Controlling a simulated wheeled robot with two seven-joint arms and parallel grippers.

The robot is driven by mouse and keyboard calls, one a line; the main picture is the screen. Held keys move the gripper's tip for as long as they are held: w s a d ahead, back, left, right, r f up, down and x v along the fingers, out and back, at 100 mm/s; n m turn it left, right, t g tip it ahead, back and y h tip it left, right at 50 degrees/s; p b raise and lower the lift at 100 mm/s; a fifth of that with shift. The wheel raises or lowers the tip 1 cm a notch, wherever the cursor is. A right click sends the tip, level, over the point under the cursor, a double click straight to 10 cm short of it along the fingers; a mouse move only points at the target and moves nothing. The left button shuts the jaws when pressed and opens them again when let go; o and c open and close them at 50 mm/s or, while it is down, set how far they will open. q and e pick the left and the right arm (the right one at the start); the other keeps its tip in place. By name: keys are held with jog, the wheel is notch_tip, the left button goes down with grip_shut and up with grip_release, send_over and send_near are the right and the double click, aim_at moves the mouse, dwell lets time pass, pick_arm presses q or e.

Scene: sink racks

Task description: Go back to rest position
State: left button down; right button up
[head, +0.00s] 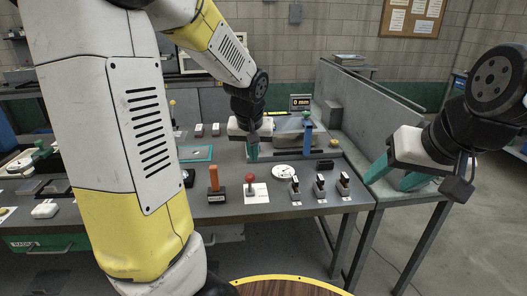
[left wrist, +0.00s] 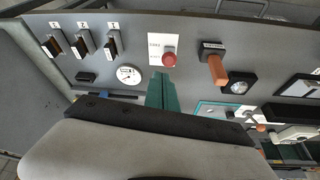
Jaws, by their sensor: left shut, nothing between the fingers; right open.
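My left gripper (head: 252,155) is over the workbench (head: 230,210), pointing down behind the red knob (head: 250,179). Its teal fingers are together with nothing between them. In the left wrist view the closed fingers (left wrist: 165,91) show below the red knob (left wrist: 169,58) and apart from it in the picture. My right gripper (head: 392,184) is at the right, beyond the bench's right end. Its two teal fingers are spread and empty. My left upper arm covers much of the left of the head view.
On the bench are an orange-handled lever (head: 214,179), a round gauge (head: 284,171) and three switches (head: 319,187). A blue upright part (head: 307,137) stands on a fixture behind, near a small display (head: 300,102). A round wooden top (head: 285,288) is near the bottom.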

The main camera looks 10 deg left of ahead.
pick_arm(q)
jog(key=s+d+r+m+t+h, duration=0.1)
jog(key=s+r, duration=0.4)
jog(key=s, duration=0.4)
jog(key=s+d+r+m+h, duration=0.1)
jog(key=s+r, duration=0.3)
jog(key=s, duration=0.6)
jog(key=shift+s+r+t+h, duration=0.25)
jog(key=shift+r+t+h, duration=0.05)
jog(key=shift+r+t, duration=0.1)
